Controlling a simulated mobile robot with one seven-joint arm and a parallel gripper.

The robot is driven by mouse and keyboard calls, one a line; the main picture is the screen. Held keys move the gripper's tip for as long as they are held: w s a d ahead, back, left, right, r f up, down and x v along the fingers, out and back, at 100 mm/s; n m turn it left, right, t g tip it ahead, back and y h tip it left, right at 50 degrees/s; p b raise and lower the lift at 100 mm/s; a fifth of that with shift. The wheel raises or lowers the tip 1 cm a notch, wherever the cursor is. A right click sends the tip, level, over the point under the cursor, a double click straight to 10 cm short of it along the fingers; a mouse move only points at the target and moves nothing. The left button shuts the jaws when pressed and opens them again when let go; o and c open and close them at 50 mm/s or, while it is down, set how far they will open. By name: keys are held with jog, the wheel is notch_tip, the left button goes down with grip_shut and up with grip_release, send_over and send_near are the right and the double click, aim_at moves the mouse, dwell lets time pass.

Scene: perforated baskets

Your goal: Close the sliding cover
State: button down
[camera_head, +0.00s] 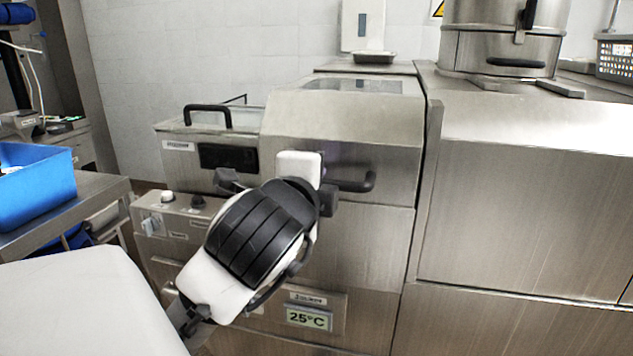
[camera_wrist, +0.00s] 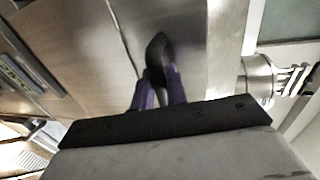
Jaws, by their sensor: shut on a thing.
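The sliding cover (camera_head: 345,120) is a sloped stainless steel hood on the machine in the middle of the head view. A dark bar handle (camera_head: 368,181) sticks out of its front, its right end showing. My gripper (camera_head: 327,183) is at the left part of this handle, where my wrist hides the fingers in the head view. In the wrist view my purple fingers (camera_wrist: 160,88) are shut on the dark handle (camera_wrist: 158,50). The cover stands over the right part of the machine, and the left part shows a lower top with another black handle (camera_head: 207,109).
A steel cabinet (camera_head: 530,190) adjoins on the right, with a large steel pot (camera_head: 500,45) on top. A blue bin (camera_head: 35,187) stands on a table at the left. Knobs (camera_head: 168,197) and a 25°C display (camera_head: 309,317) are on the machine's front.

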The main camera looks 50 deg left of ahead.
jog(key=c, duration=1.8)
grip_release()
jog(key=shift+s+d+f, duration=0.1)
jog(key=shift+f, duration=0.1)
jog(key=shift+o, duration=1.2)
jog(key=shift+s+d+r, duration=0.1)
jog(key=shift+o, duration=0.4)
jog(key=shift+r, duration=0.2)
